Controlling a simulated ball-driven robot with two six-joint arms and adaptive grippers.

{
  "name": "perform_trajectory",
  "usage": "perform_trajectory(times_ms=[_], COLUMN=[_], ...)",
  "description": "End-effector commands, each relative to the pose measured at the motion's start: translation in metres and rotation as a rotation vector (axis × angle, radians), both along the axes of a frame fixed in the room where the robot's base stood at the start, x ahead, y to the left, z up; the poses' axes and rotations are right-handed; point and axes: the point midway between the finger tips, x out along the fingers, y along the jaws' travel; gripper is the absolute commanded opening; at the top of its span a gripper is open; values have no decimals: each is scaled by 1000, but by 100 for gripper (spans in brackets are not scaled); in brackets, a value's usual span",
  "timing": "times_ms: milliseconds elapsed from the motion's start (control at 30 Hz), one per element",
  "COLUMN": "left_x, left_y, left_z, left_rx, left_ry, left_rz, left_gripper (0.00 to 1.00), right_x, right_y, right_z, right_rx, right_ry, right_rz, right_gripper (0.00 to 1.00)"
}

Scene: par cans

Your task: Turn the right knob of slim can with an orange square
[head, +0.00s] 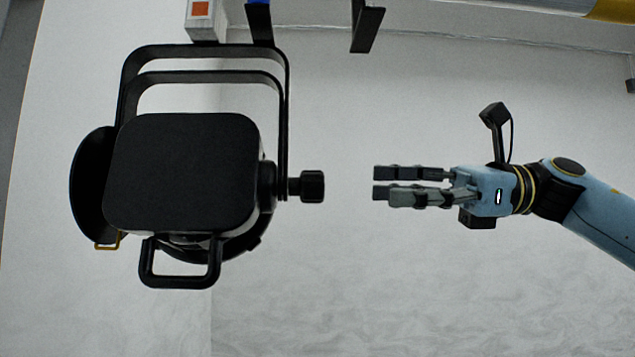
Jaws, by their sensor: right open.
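A black par can (180,170) hangs in a double bracket at the left of the head view. An orange square (200,8) shows on a pale block above it, at the top edge. The can's right knob (312,186) is black and sticks out to the right on a short shaft. My right gripper (375,180) comes in from the right and points left at about the knob's height. Its fingers are open and empty, with a clear gap between the fingertips and the knob. My left gripper is not in view.
A black handle (180,280) sticks out below the can. The space between the knob and my right gripper is free, with a pale wall (430,290) behind.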

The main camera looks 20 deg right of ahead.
Motion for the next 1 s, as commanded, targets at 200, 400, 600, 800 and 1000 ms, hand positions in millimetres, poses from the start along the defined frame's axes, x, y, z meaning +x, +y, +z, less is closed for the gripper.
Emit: perform_trajectory(times_ms=[200, 400, 600, 800, 1000], left_x=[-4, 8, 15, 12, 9], left_y=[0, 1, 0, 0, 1], left_z=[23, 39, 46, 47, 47], left_rx=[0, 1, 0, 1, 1], left_ry=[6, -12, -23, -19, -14], left_rz=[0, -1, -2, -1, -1], left_gripper=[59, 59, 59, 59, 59], right_x=[9, 18, 24, 26, 26], right_y=[37, 68, 87, 92, 91], right_z=[7, 6, 3, 2, 1], right_rx=[12, 11, 8, 7, 6], right_ry=[-1, 2, 3, 3, 4], right_rz=[4, 2, 0, -1, -1], right_gripper=[59, 59, 59, 59, 58])
